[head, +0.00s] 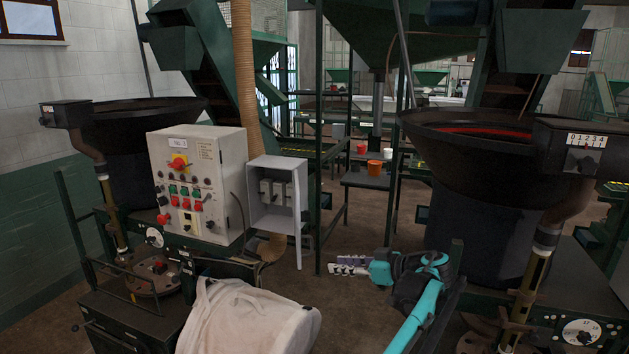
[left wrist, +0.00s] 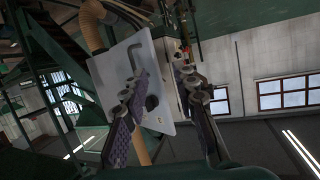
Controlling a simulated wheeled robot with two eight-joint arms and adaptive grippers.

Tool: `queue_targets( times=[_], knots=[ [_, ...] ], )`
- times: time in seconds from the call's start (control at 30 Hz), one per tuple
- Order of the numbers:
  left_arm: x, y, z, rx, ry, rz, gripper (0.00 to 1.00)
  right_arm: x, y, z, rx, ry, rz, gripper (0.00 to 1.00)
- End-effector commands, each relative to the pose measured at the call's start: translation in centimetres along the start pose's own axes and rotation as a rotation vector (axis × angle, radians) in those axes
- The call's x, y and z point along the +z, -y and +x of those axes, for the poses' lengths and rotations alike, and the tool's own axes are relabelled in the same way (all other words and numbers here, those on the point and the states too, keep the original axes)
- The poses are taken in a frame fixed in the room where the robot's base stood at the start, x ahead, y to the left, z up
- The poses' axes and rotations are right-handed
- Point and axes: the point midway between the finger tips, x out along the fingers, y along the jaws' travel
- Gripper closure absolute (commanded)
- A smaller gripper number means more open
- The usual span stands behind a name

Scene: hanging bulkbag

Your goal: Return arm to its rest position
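My left gripper (head: 337,264) is in the middle of the head view, on my teal and black arm, which enters from the bottom. Its fingers point left toward the grey switch box with an open lid (head: 277,195) and stand apart from it. In the left wrist view its two fingers (left wrist: 158,85) are spread, with nothing seen held between them. A pale panel (left wrist: 135,75) shows behind them. My right gripper is in neither view.
A white cloth bag (head: 250,320) lies at the lower front. A control panel with buttons (head: 198,185) stands at left. Dark bowl feeders stand at left (head: 130,120) and right (head: 470,150). Red and orange cups (head: 375,167) sit on a table behind. Some floor shows mid-view.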

Motion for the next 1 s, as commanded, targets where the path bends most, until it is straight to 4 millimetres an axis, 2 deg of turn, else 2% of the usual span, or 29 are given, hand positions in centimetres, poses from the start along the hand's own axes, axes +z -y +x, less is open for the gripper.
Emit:
queue_targets(
  times=[0.33, 0.57, 0.67, 0.77, 0.87, 1.0],
  knots=[
    [-0.5, 2.8, 2.8, 0.007, 0.087, 0.092, 0.72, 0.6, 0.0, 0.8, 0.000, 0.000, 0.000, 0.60],
    [-0.5, 6.4, 5.5, 0.034, 0.189, 0.192, 0.72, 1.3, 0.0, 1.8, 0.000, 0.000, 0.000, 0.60],
    [-0.2, 8.9, 6.8, 0.057, 0.248, 0.245, 0.72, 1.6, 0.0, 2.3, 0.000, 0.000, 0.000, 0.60],
    [0.6, 12.4, 8.4, 0.095, 0.323, 0.309, 0.72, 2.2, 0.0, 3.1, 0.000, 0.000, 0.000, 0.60],
    [2.1, 17.0, 9.8, 0.156, 0.409, 0.380, 0.72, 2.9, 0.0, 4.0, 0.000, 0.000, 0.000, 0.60],
    [5.4, 23.6, 10.8, 0.269, 0.512, 0.460, 0.72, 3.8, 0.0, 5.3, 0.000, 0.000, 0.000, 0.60]
  ],
)
